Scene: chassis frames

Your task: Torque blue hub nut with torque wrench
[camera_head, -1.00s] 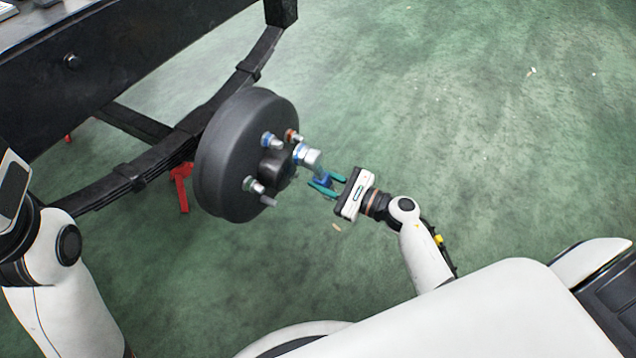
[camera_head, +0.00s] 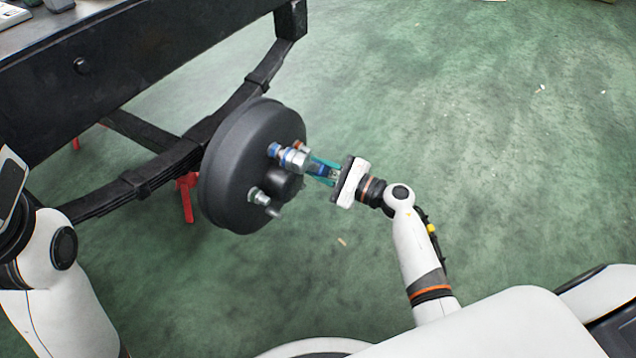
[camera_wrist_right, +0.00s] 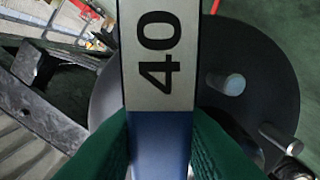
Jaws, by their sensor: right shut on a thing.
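The torque wrench shows in the head view as a silver socket end (camera_head: 298,159) with a blue part behind it. In the right wrist view its shaft (camera_wrist_right: 160,65) bears a "40" label above a blue section. My right gripper (camera_head: 326,170) has its green fingers shut on that blue section. The blue hub nut (camera_head: 274,150) is on the dark wheel hub (camera_head: 232,172); the socket end is lined up close to it, partly covering it. Whether the socket is seated cannot be told. My left arm is at the left edge; its fingers are out of frame.
Another nut (camera_head: 258,195) sits lower on the hub, and an orange-red one (camera_head: 299,146) is partly hidden behind the wrench. A black chassis beam (camera_head: 120,60) and leaf spring (camera_head: 150,170) lie behind, with a red stand (camera_head: 187,195) below. The green floor at right is clear.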

